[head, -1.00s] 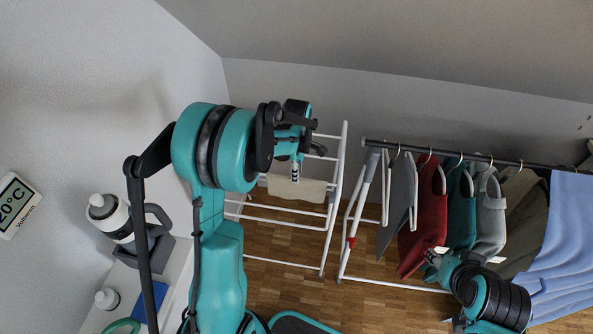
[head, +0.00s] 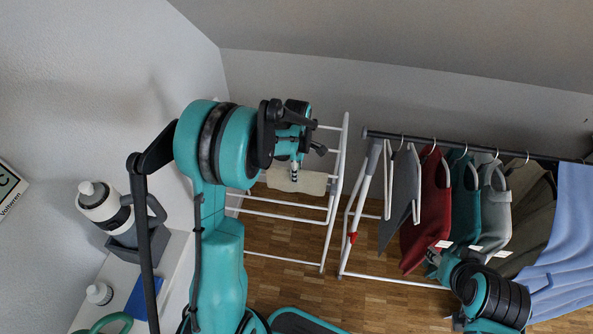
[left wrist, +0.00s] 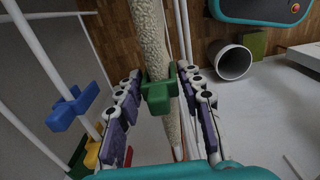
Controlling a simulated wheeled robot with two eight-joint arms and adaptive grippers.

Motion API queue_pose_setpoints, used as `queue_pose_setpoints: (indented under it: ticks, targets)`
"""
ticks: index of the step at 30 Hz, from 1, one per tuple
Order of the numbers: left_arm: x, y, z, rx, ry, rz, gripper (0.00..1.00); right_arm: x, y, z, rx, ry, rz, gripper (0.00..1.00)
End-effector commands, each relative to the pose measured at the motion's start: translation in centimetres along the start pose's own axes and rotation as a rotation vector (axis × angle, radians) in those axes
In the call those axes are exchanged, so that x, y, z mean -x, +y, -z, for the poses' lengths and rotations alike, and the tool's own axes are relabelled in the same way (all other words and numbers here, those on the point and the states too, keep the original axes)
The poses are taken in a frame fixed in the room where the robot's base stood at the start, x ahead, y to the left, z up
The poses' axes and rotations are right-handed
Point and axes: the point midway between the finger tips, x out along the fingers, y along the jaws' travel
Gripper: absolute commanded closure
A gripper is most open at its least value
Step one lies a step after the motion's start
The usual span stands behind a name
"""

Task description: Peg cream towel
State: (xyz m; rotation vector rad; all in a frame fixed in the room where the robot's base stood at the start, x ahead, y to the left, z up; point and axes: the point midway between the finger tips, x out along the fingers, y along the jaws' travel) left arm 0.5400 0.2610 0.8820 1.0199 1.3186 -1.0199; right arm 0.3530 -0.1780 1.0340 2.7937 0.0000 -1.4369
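The cream towel (head: 310,182) hangs over a rail of the white drying rack (head: 333,215) in the head view. It shows edge-on in the left wrist view (left wrist: 148,35). A green peg (left wrist: 158,97) sits on the towel's edge and seems to straddle it. My left gripper (left wrist: 160,80) is open, its purple-padded fingers on either side of the peg, apparently with gaps. In the head view the left gripper (head: 306,152) is over the towel. My right gripper (head: 436,262) is near the hanging clothes at lower right, its fingers too small to read.
A blue peg (left wrist: 73,108) and a yellow peg (left wrist: 92,152) sit on a white rail at left in the left wrist view. A clothes rail (head: 450,143) with several hanging garments stands right of the rack. A bottle (head: 103,205) stands at left.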

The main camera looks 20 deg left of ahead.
Motion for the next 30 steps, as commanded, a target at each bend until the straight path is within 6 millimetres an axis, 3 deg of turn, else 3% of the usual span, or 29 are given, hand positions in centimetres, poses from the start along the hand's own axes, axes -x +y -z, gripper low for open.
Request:
queue_pose_setpoints:
  ticks: [10,14,24,30]
  targets:
    - [0.1,0.0,0.0,0.000,0.000,0.000,0.45,0.0,0.0,0.0,0.000,0.000,0.000,0.58]
    - [1.1,0.0,0.0,0.000,0.000,0.000,0.45,0.0,0.0,0.0,0.000,0.000,0.000,0.58]
    - [8.2,0.0,0.0,0.000,0.000,0.000,0.45,0.0,0.0,0.0,0.000,0.000,0.000,0.58]
    - [11.1,0.0,0.0,0.000,0.000,0.000,0.45,0.0,0.0,0.0,0.000,0.000,0.000,0.58]
